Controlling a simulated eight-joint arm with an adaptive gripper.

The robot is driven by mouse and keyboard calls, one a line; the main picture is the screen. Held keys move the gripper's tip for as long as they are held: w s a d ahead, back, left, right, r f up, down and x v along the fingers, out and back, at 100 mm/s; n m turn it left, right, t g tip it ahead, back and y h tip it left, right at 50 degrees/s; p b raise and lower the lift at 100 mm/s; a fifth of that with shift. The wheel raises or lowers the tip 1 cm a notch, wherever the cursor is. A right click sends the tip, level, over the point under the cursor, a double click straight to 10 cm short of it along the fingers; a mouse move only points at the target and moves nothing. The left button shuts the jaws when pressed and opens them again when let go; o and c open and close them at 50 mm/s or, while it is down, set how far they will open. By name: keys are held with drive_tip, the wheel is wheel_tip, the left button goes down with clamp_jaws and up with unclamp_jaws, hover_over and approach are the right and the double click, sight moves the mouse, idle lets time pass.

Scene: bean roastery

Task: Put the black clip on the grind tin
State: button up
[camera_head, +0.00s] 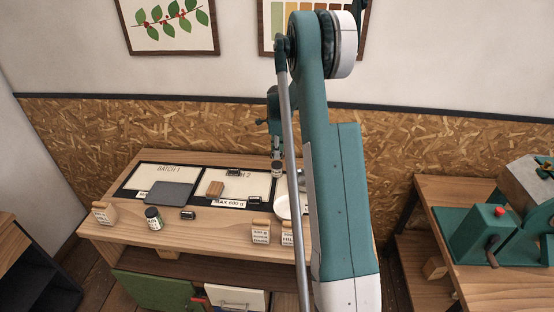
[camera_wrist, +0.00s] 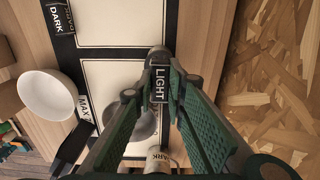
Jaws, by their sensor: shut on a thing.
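My gripper (camera_wrist: 160,78) is shut on a small black piece with a white LIGHT label (camera_wrist: 160,84), which looks like the black clip. In the head view my gripper (camera_head: 277,150) is at the back of the table, right over a small labelled tin (camera_head: 277,169). A grey round top (camera_wrist: 156,56) shows at the fingertips and may be that tin. Whether the clip touches it, I cannot tell. Another tin (camera_head: 153,218) stands at the front left, and a pale-labelled jar or tin (camera_wrist: 158,161) shows between the finger bases. Which is the grind tin is not readable.
Other small black pieces lie on the table (camera_head: 188,214), on the mat (camera_head: 233,172) and at its front edge (camera_head: 254,199). A white bowl (camera_wrist: 48,95) and a grey metal bowl (camera_wrist: 146,122) are close by. Wooden blocks (camera_head: 261,231) line the front edge. A teal machine (camera_head: 488,232) is at right.

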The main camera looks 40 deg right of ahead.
sight(277, 164)
drive_tip(key=shift+f, duration=1.85)
drive_tip(key=shift+f, duration=0.2)
drive_tip(key=o, duration=0.7)
drive_tip(key=shift+c, duration=0.2)
drive_tip(key=shift+r, duration=0.2)
drive_tip(key=shift+r, duration=6)
